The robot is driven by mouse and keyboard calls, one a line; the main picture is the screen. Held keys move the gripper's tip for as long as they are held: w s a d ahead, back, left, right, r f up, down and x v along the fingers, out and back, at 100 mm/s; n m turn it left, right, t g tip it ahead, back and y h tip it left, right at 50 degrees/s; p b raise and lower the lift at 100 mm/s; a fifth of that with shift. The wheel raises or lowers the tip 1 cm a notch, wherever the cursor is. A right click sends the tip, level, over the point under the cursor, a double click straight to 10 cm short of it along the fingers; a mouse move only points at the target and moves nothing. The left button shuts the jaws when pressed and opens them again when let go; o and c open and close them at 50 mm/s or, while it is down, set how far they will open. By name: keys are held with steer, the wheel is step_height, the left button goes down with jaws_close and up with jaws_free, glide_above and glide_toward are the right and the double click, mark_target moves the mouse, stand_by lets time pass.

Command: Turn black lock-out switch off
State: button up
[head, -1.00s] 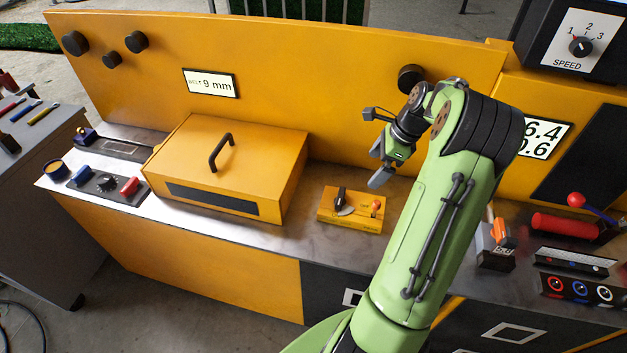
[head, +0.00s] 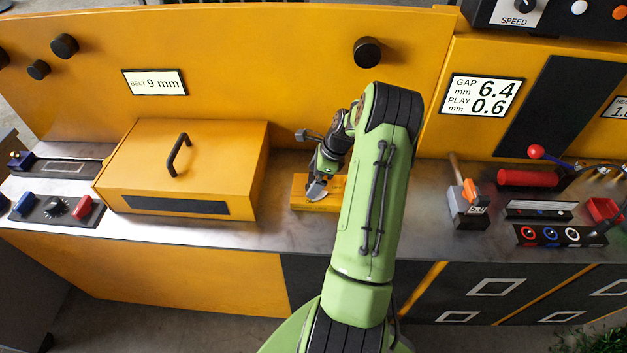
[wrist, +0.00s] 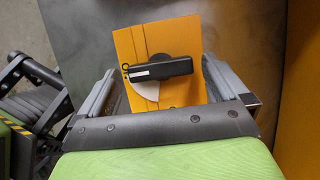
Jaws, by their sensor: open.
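The black lock-out switch (wrist: 154,70) is a bar-shaped handle with a white stripe, on a small yellow box (wrist: 180,97). In the wrist view the handle lies nearly level across the picture, with a pale sector plate below its left end. In the head view the yellow box (head: 299,184) stands on the bench, and the handle is hidden behind my gripper. My gripper (head: 318,190) is over the box. In the wrist view my gripper (wrist: 159,68) is open, with one finger on each side of the handle; I see no clear contact.
A large yellow case (head: 205,170) with a black handle stands close to the left of the switch box. To the right are a grey block with an orange lever (head: 468,205) and a red cylinder (head: 528,178). The yellow back panel (head: 270,60) rises behind the bench.

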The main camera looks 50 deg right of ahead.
steer(key=shift+w+a+f, duration=0.15)
steer(key=shift+f, duration=0.3)
steer(key=c, duration=0.9)
steer(key=shift+r, duration=0.1)
steer(key=shift+c, duration=0.2)
